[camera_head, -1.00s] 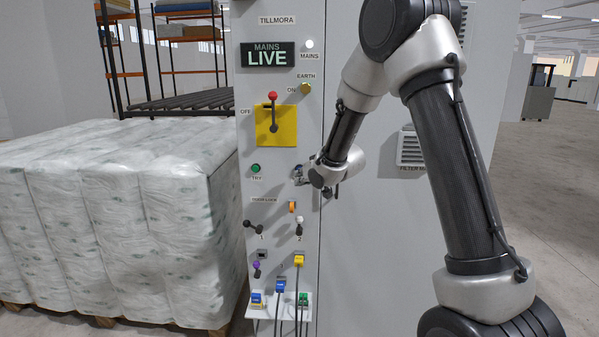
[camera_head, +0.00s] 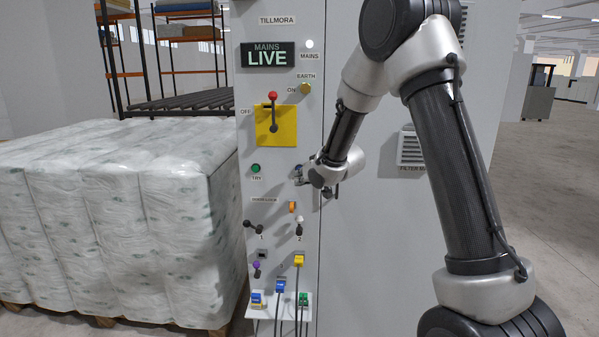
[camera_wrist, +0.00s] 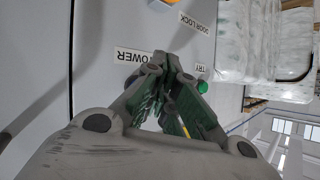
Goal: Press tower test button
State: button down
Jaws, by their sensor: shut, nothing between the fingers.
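The tall grey panel (camera_head: 282,130) carries the controls. In the wrist view a white "TOWER" label (camera_wrist: 132,55) shows upside down beside my fingers. My gripper (camera_head: 302,176) is at the panel face, right of the green TRY button (camera_head: 255,168). In the wrist view my gripper (camera_wrist: 172,62) is shut and empty, with its tips close to the panel by the label. I cannot tell whether the tips touch anything.
Above are a red-knobbed lever on a yellow plate (camera_head: 265,135) and a lit "MAINS LIVE" sign (camera_head: 267,55). Below are an orange piece (camera_head: 292,207), small levers and cabled plugs (camera_head: 280,287). Wrapped bales (camera_head: 110,220) stand left. Open floor lies at the right.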

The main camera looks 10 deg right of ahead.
jog(key=shift+w, duration=0.1)
jog(key=shift+w+d, duration=0.15)
jog(key=shift+w, duration=0.15)
jog(key=shift+w+d, duration=0.15)
jog(key=shift+w, duration=0.25)
dwell(0.6)
dwell(0.4)
jog(key=shift+s+a, duration=0.25)
jog(key=shift+s, duration=0.6)
jog(key=s, duration=0.1)
jog(key=s+a, duration=0.1)
jog(key=s, duration=0.2)
jog(key=shift+s+a, duration=0.3)
jog(key=shift+s, duration=0.05)
